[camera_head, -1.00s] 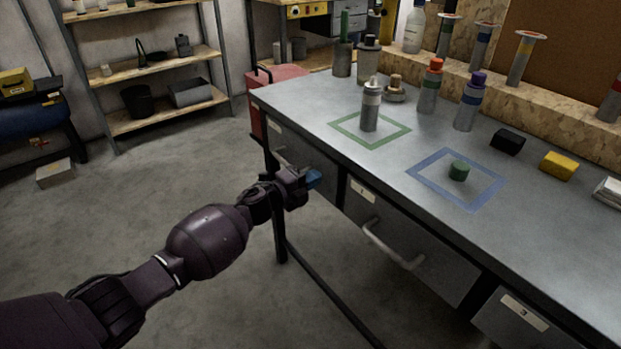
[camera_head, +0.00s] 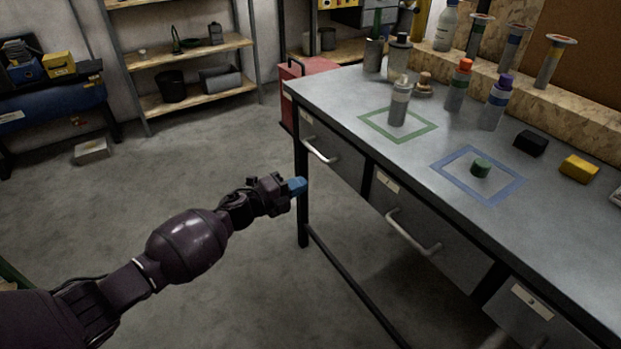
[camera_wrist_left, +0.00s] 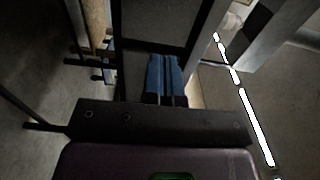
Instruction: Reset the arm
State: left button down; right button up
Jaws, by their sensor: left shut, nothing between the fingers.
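My left gripper (camera_head: 297,187) is the blue-tipped one at the end of the dark purple arm that comes in from the left. It is shut and empty, in front of the bench's near left corner and below the level of its top. In the left wrist view its two blue fingers (camera_wrist_left: 163,78) lie side by side with nothing between them. My right gripper is not in view.
The grey workbench (camera_head: 340,95) has drawers with handles. A red cabinet (camera_head: 318,72) stands behind. Open floor (camera_head: 130,185) lies left.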

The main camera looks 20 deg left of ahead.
pick_arm(q)
jog(key=s+a+n+g+y+p, duration=0.1)
jog(key=s+a+n+y+p, duration=0.1)
jog(key=s+n, duration=0.6)
jog(key=s+a+n+y+p, duration=0.2)
jog(key=s+n+y+p, duration=0.3)
jog(key=s, duration=1.8)
jog(key=s+a+f+n+g+y+p, duration=0.1)
jog(key=s+n+y+p, duration=0.3)
jog(key=s+n, duration=0.8)
jog(key=s+a, duration=0.1)
jog(key=s, duration=0.2)
jog(key=shift+s+a+g+y, duration=0.25)
jog(key=shift+s+g+y, duration=0.05)
jog(key=shift+s+y, duration=0.1)
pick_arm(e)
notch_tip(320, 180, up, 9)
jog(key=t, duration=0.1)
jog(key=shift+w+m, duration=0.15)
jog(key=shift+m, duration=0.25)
pick_arm(q)
jog(key=shift+f, duration=0.1)
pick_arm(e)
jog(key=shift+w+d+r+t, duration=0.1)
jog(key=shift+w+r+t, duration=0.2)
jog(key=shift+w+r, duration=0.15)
